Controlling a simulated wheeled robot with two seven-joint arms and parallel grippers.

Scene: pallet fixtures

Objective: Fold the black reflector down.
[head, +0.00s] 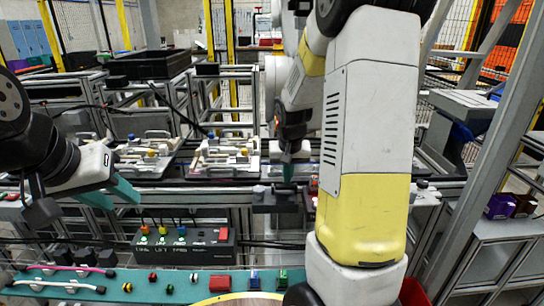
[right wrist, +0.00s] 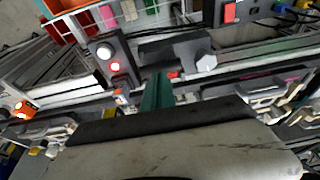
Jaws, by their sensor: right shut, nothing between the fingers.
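A dark block (head: 275,198) sits on the front rail, just below my right gripper (head: 287,172); I take it for the black reflector. In the right wrist view a dark grey plate with a hexagonal knob (right wrist: 196,60) stands just beyond the fingertips and to their right; it seems to be the same fixture. Whether the reflector is up or folded is unclear. My right gripper is shut and empty, its teal fingers (right wrist: 157,92) together, with no clear contact. My left gripper (head: 125,203) is open and empty at the left, away from the block.
A grey box with a white and a red button (right wrist: 112,62) stands left of the fingers in the wrist view. Pallets with parts (head: 225,158) lie behind the rail. A black switch box (head: 185,245) and a teal strip (head: 60,285) are in front. My right arm hides the right middle.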

